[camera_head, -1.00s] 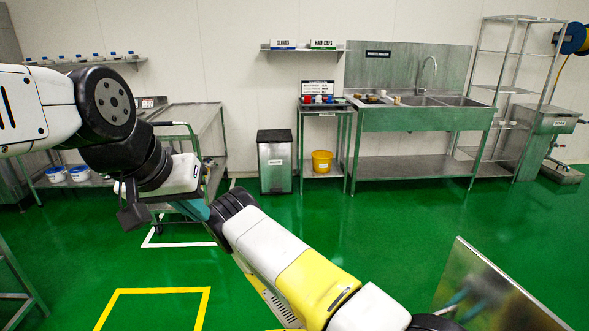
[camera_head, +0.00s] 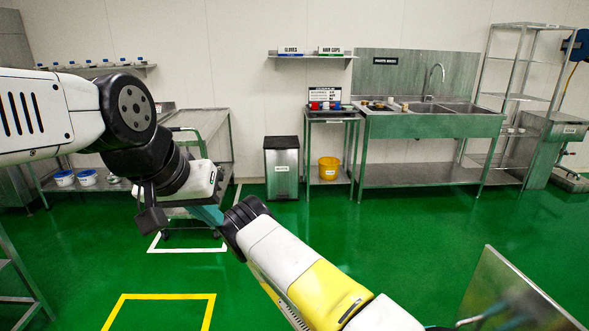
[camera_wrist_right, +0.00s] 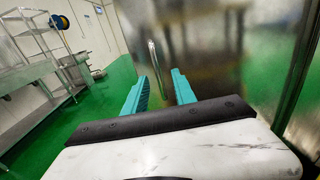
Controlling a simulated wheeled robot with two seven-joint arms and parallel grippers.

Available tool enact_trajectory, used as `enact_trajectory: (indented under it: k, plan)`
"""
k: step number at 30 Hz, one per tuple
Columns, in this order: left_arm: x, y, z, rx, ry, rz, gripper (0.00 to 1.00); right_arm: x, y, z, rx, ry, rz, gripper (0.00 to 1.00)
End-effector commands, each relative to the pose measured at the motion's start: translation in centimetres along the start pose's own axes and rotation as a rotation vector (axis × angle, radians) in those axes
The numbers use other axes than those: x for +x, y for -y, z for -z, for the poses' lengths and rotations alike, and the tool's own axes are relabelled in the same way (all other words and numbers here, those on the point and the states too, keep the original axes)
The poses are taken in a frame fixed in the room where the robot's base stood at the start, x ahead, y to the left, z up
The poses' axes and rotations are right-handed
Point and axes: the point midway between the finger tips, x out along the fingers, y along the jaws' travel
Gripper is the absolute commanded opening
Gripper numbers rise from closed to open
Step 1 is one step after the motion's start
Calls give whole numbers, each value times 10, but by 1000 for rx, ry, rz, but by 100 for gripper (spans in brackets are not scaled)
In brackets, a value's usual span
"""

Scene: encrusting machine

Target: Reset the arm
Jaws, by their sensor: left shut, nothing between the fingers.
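My left gripper (camera_head: 208,214) is in the middle left of the head view, at the end of the white and black arm from the left. Its teal fingers look shut and empty, and are partly hidden by the black joint of a white and yellow arm link of mine. My right gripper (camera_wrist_right: 160,90) shows in the right wrist view. Its two teal fingers stand apart with nothing held between them. They point toward a shiny metal panel (camera_wrist_right: 215,60), which also shows at the lower right of the head view (camera_head: 510,290).
A steel sink unit (camera_head: 435,125), a small table (camera_head: 331,118), a waste bin (camera_head: 281,165) and a yellow bucket (camera_head: 328,168) stand along the back wall. A steel cart (camera_head: 205,125) stands behind my left arm. The green floor (camera_head: 380,235) ahead is mostly clear.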

Motion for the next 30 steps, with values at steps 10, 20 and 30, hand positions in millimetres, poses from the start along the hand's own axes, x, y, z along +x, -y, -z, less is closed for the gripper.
enact_trajectory:
  k: [10, 20, 30]
  plan:
    - [0, 0, 0, 0, 0, 0, 0, -3, -1, 12, -17, -57, 36, 32]
    - [0, 0, 0, 0, 0, 0, 0, -16, -1, 5, 52, -123, 118, 32]
    - [0, 0, 0, 0, 0, 0, 0, -51, -4, -21, 243, -313, 337, 32]
